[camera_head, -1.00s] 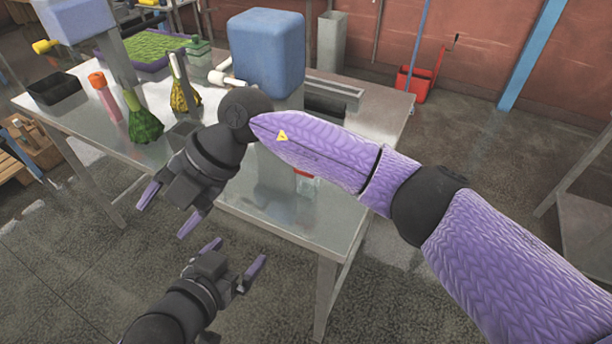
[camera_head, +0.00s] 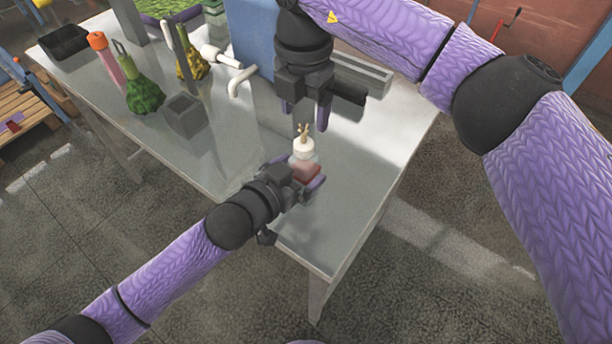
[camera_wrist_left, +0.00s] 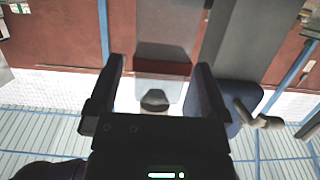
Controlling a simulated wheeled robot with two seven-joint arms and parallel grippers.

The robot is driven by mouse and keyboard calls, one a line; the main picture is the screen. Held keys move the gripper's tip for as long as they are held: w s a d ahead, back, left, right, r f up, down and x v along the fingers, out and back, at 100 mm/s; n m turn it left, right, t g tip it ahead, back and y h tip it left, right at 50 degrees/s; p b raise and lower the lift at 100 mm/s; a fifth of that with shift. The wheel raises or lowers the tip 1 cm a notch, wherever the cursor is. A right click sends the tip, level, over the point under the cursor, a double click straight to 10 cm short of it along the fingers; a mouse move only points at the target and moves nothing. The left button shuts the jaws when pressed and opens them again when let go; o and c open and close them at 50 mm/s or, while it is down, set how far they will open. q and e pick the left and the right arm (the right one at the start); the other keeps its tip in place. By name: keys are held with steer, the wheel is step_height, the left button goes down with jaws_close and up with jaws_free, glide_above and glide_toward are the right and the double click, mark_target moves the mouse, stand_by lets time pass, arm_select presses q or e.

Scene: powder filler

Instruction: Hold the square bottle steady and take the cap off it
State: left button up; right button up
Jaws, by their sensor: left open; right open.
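The square bottle (camera_head: 306,172) stands upright near the table's front edge in the head view, clear with reddish contents. Its white round cap (camera_head: 303,149) is on top, with a small beige knob-like piece sticking up. My left gripper (camera_head: 306,186) is open low at the bottle, its fingers beside the bottle's body; the wrist hides part of it. Whether the fingers touch it I cannot tell. In the left wrist view the open fingers (camera_wrist_left: 160,85) flank a pale, unclear shape. My right gripper (camera_head: 304,118) is open and empty, pointing down just above the cap.
On the steel table (camera_head: 225,160) stand a grey open box (camera_head: 184,117), a green bag (camera_head: 143,93), a yellow bag (camera_head: 192,65), a pink bottle (camera_head: 106,60) and a black tray (camera_head: 64,42). A blue machine (camera_head: 250,42) with white pipes stands behind my right gripper.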

arm_select(q)
steer(key=shift+x, duration=0.95)
jaws_close()
